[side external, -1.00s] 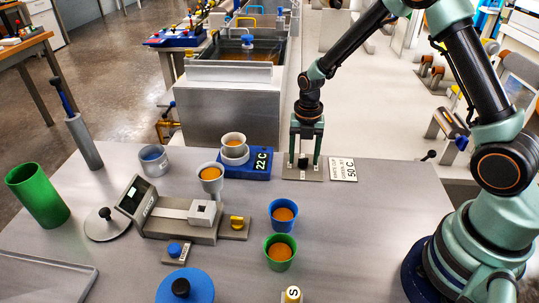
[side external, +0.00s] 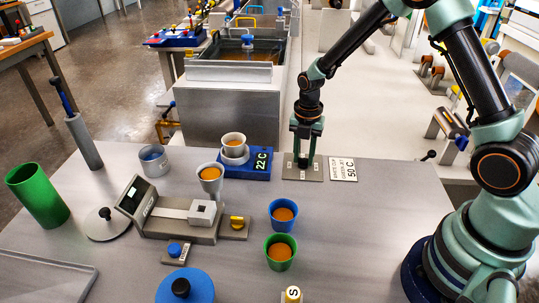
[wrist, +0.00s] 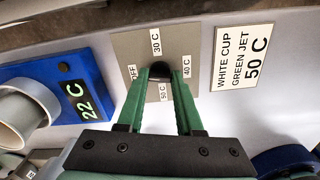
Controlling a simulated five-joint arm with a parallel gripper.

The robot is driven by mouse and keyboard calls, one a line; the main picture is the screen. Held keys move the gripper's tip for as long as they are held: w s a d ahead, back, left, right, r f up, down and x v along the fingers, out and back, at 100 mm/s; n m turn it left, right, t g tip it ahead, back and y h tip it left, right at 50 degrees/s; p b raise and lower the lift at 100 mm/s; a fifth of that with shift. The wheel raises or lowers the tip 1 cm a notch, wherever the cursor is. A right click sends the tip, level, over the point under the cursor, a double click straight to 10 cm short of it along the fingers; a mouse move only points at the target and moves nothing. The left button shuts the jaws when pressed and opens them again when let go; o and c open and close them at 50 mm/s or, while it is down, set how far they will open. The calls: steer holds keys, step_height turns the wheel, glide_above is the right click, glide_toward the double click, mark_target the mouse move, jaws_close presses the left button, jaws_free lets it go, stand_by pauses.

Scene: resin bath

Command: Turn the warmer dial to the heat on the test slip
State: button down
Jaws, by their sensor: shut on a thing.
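My gripper (side external: 303,160) points down and is shut on the black dial knob (wrist: 160,70), between the two green fingers in the wrist view. The dial's grey plate (side external: 315,174) carries the labels OFF, 30 C, 40 C and 50 C. The knob's pointer is hidden, so its setting cannot be told. The test slip (wrist: 243,57) lies beside the plate and reads WHITE CUP, GREEN JET, 50 C; it also shows in the side view (side external: 343,170). The blue warmer (side external: 256,173) displays 22 C, and a white cup (side external: 234,139) with orange contents stands on it.
A blue cup (side external: 282,226) and a green cup (side external: 270,262) stand in front. A grey device with a screen (side external: 136,195) and a cup in a holder (side external: 209,173) stand left. The table right of the slip is mostly clear.

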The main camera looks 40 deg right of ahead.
steer(key=m, duration=1.3)
steer(key=shift+r+m, duration=0.1)
steer(key=shift+m, duration=0.2)
steer(key=m, duration=1.2)
steer(key=shift+m, duration=0.4)
steer(key=m, duration=1.2)
steer(key=shift+m, duration=0.3)
steer(key=m, duration=1.2)
steer(key=shift+m, duration=0.3)
